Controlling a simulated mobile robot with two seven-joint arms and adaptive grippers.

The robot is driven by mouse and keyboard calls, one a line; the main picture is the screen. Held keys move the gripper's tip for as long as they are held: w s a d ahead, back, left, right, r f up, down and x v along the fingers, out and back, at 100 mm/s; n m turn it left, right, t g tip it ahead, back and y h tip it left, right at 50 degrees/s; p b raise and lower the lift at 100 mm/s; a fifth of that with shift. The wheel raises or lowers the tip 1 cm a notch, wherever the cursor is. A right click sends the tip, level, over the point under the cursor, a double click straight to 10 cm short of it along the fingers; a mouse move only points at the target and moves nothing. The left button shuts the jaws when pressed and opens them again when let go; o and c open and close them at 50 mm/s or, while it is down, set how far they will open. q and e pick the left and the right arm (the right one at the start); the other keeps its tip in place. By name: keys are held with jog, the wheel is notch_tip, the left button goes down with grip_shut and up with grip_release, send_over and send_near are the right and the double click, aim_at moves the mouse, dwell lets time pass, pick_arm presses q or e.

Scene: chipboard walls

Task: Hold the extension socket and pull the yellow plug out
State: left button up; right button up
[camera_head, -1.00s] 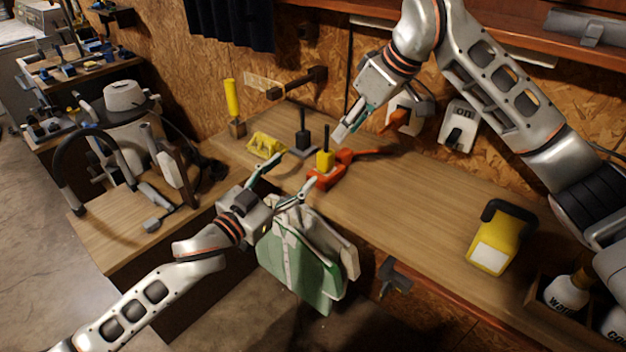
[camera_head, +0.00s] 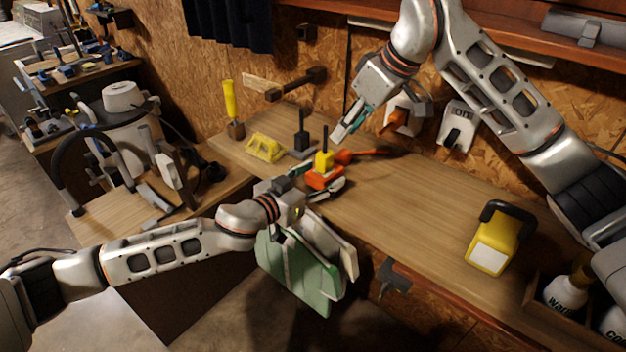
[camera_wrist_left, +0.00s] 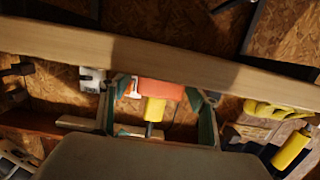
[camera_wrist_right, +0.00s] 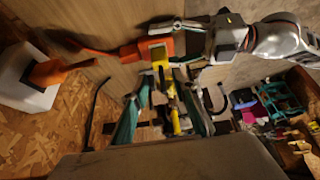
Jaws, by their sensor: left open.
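The orange extension socket (camera_head: 330,183) lies near the front edge of the workbench, with the yellow plug (camera_head: 324,161) upright in it. My left gripper (camera_head: 322,181) is open at the socket, one finger on each side. In the left wrist view the socket (camera_wrist_left: 160,90) and yellow plug (camera_wrist_left: 154,108) show between the parted fingers; contact cannot be told. My right gripper (camera_head: 345,129) is above and behind the plug, apart from it. In the right wrist view its fingers (camera_wrist_right: 163,80) are parted and empty, and the yellow plug (camera_wrist_right: 159,67) shows beyond their tips.
A yellow lamp (camera_head: 494,240) stands at right.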

aim_at(331, 170)
pick_arm(q)
jog(key=shift+x, duration=2.3)
